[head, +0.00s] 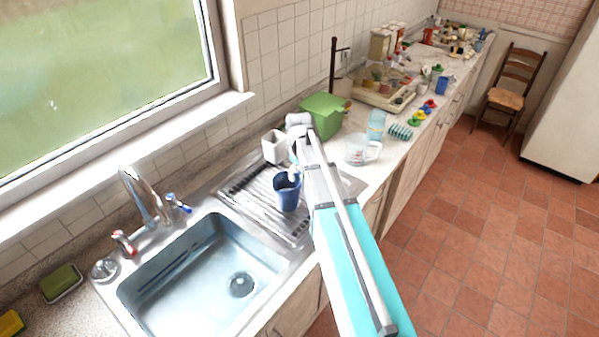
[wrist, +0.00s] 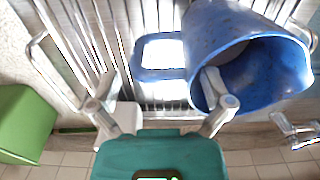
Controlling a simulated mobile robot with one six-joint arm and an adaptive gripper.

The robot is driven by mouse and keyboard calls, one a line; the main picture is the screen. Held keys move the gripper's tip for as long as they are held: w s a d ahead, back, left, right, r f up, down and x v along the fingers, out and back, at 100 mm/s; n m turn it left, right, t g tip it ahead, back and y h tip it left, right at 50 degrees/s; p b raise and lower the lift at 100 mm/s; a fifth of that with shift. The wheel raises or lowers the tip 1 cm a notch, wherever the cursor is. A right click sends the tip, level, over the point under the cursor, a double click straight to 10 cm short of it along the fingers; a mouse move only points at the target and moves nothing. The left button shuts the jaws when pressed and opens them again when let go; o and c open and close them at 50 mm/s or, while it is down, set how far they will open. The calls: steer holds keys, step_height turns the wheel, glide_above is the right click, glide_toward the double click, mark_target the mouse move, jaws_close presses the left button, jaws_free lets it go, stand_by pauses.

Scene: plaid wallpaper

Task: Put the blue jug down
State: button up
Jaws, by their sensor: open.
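The blue jug (head: 287,193) stands on the ribbed metal drainboard beside the sink. In the wrist view the blue jug (wrist: 225,30) fills the upper right, with its open mouth towards the camera and its handle on the left. My gripper (head: 294,170) is at the jug's rim, partly hidden by my arm in the head view. In the wrist view my gripper (wrist: 160,98) has its fingers spread apart. One finger overlaps the jug's mouth, the other is left of the handle. I cannot tell whether either finger touches the jug.
The sink (head: 200,275) is at the drainboard's left. A white square container (head: 275,147) stands behind the jug, near a green box (head: 322,113). A clear measuring jug (head: 361,149) and pale blue bottle (head: 376,126) stand to the right. The counter beyond is cluttered.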

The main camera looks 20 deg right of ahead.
steer(key=shift+r, duration=0.15)
step_height(320, 180, up, 12)
steer(key=p, duration=1.2)
steer(key=shift+s, duration=0.1)
stand_by(0.5)
steer(key=s+a+m, duration=0.2)
steer(key=s+m, duration=0.1)
steer(key=s, duration=0.6)
steer(key=s+a+m, duration=0.3)
steer(key=s+m, duration=0.1)
steer(key=s, duration=0.6)
